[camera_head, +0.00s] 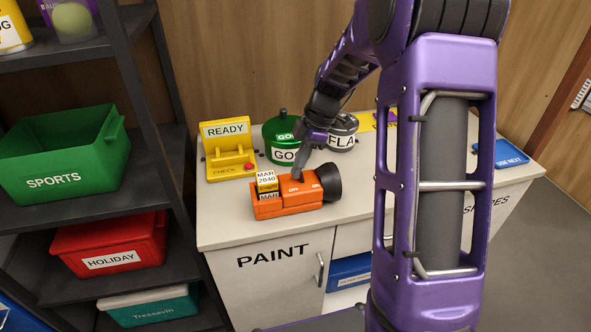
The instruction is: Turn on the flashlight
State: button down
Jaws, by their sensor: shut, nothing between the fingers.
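The flashlight (287,200) is orange with a black head at its right end. It lies on the white countertop (225,228). The fingers hide a small part of the top. No light beam shows from the head.
A yellow "READY" stand (229,150) with a red button, a green canister (281,138) and a "FLA" canister (342,131) stand behind. A dark shelf with green (62,152) and red (112,245) bins is at left. The counter's front left is clear.

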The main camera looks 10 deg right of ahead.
jog(key=d+y, duration=0.1)
jog(key=y+b, duration=0.1)
jog(key=y, duration=0.1)
jog(key=shift+d+f+b, duration=0.1)
jog(key=shift+d+b, duration=0.2)
jog(key=shift+d, duration=0.05)
jog(key=shift+a, duration=0.15)
jog(key=shift+r, duration=0.3)
jog(key=shift+r+p, duration=0.5)
jog(key=shift+r, duration=0.15)
jog(key=shift+r, duration=0.1)
